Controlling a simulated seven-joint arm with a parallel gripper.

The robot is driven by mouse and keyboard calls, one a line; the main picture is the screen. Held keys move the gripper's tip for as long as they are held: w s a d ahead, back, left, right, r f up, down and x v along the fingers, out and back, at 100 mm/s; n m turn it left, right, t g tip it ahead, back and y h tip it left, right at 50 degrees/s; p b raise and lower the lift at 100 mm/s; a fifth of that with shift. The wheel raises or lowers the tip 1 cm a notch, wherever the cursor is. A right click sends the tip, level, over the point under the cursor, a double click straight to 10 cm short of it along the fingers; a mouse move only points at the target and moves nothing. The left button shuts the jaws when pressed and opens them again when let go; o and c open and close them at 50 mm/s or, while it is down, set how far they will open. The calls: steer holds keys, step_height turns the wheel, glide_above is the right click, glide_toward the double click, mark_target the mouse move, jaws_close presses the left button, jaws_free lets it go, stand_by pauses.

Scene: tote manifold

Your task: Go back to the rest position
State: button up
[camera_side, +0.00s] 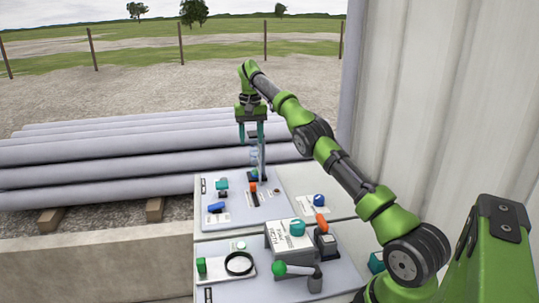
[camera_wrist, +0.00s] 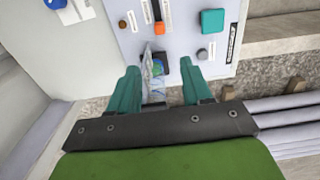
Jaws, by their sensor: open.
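My gripper (camera_side: 251,131) points down above the far part of the panel (camera_side: 236,217). Its two teal fingers are apart. In the wrist view my gripper (camera_wrist: 158,88) is open, and a clear upright tube-like part (camera_wrist: 151,70) shows between and beyond the fingers. In the side view this clear part (camera_side: 254,158) stands at the panel's far edge, just below the fingers. I cannot tell whether the fingers touch it. No marker for a rest position is visible.
Nearer stand a grey box (camera_side: 287,238) and a green-knobbed lever (camera_side: 279,268). Grey pipes (camera_side: 100,160) lie behind; a corrugated wall (camera_side: 450,90) rises at right.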

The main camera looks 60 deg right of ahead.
steer(key=s+a+r+n+t+y, duration=0.1)
steer(key=s+a+r+n+t, duration=0.1)
steer(key=s+a, duration=1.2)
steer(key=s+a+r+n+t+y, duration=0.1)
steer(key=s+a+r+n+t, duration=0.2)
steer(key=s+a, duration=1.1)
steer(key=shift+s+a+t, duration=0.35)
steer(key=shift+s+t, duration=0.3)
steer(key=shift+t, duration=0.45)
